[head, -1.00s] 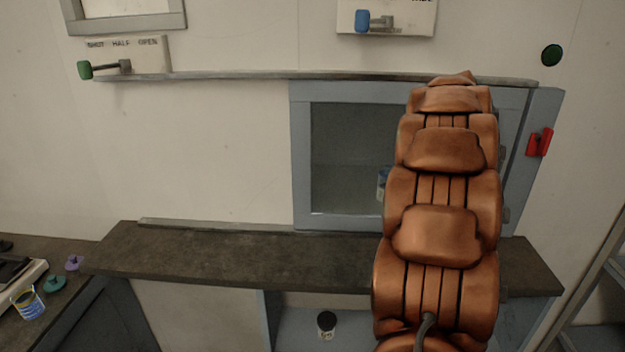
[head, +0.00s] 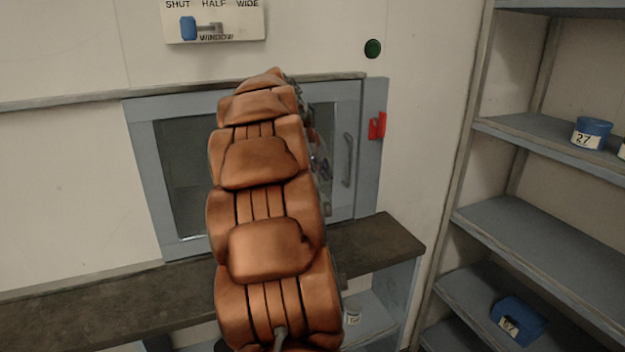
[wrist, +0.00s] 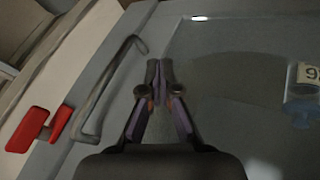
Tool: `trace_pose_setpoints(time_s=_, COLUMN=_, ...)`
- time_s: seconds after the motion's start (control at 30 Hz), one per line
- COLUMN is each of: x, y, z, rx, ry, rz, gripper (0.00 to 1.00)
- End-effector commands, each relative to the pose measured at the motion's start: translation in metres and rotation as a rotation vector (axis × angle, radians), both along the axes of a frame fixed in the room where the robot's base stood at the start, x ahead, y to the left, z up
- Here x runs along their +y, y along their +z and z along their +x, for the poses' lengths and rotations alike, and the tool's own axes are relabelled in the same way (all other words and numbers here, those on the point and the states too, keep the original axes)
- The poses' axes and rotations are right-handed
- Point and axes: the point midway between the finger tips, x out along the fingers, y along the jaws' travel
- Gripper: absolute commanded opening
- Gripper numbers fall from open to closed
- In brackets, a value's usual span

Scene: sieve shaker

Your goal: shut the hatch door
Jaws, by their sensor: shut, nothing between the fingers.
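The hatch door (head: 240,92) is a blue-grey frame with a glass pane in the wall above the dark counter. Its grey bar handle (head: 347,160) is near its right edge, beside the frame post with a red catch (head: 377,126). I cannot tell whether a gap remains at that edge. My gripper (wrist: 158,75) is shut and empty in front of the pane. In the wrist view the handle (wrist: 100,92) and red catch (wrist: 38,130) lie to its left, apart from the fingers. My arm hides the door's middle and most of the gripper in the head view.
Rails run left along the wall above and below the door. A window lever (head: 205,30) and green button (head: 373,48) are above. The dark counter (head: 385,240) juts out below. Shelving (head: 530,235) with blue containers stands at right.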

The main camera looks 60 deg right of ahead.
Motion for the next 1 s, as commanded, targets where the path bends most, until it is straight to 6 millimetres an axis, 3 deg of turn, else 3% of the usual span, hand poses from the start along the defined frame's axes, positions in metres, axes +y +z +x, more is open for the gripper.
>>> trace_pose_setpoints(time_s=0.1, x=0.015, y=0.022, z=0.007, rx=-0.007, ry=0.005, rz=-0.008, gripper=0.00)
trace_pose_setpoints(time_s=0.43, x=0.047, y=0.065, z=0.017, rx=-0.004, ry=0.010, rz=-0.005, gripper=0.00)
trace_pose_setpoints(time_s=0.9, x=0.056, y=0.074, z=0.016, rx=-0.002, ry=0.007, rz=0.002, gripper=0.00)
trace_pose_setpoints(time_s=1.0, x=0.069, y=0.072, z=0.023, rx=-0.002, ry=0.031, rz=0.018, gripper=0.00)
